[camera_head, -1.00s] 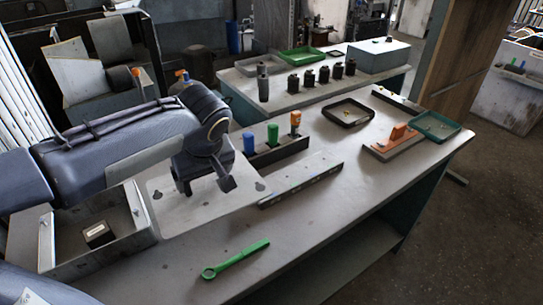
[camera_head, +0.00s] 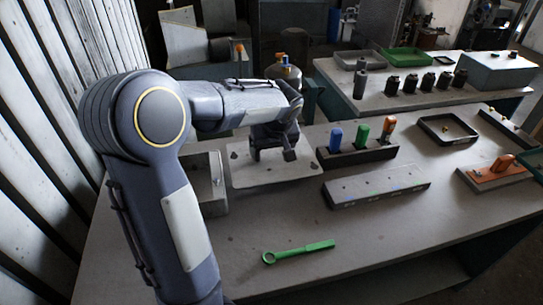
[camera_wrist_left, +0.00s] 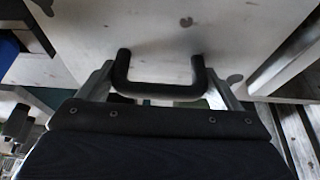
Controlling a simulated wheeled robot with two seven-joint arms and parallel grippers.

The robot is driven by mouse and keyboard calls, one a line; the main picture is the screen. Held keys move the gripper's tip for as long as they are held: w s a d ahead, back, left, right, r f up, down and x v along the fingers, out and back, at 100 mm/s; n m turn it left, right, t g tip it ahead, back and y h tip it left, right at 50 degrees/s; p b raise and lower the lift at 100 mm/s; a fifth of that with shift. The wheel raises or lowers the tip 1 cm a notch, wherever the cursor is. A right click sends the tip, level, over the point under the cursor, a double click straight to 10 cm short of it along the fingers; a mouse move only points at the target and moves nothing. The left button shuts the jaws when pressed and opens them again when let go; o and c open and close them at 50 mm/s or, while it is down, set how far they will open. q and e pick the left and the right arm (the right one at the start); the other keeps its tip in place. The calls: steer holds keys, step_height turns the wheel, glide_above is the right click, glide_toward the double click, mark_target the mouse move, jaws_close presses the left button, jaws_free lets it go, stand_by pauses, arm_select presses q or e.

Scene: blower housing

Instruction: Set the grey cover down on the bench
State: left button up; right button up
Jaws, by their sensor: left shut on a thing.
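The grey cover (camera_head: 270,177) is a flat, light plate with keyhole-shaped slots near its corners. It lies roughly level at the bench (camera_head: 235,250), just right of the open grey housing (camera_head: 213,190). I cannot tell whether its underside touches the bench. My left gripper (camera_head: 270,152) is above the plate and shut on its black handle. In the left wrist view the handle (camera_wrist_left: 160,91) sits between the fingers, with the cover (camera_wrist_left: 120,35) beyond it. My arm hides part of the housing. My right gripper is not in view.
A black holder with blue, green and orange-topped tools (camera_head: 362,138) stands right of the cover. A grey bar (camera_head: 375,187) lies in front of it. A green wrench (camera_head: 298,252) lies near the front. Bare bench lies between cover and wrench.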

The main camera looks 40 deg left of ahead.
mark_target(271, 155)
arm_select(q)
steer(key=shift+w+a+f, duration=0.3)
steer(key=shift+a+f, duration=0.05)
steer(key=shift+f, duration=0.25)
steer(key=x, duration=0.3)
steer(key=shift+s+d+f, duration=0.1)
steer(key=shift+d+f, duration=0.05)
steer(key=shift+f, duration=0.4)
steer(key=shift+f, duration=0.1)
steer(key=o, duration=0.9)
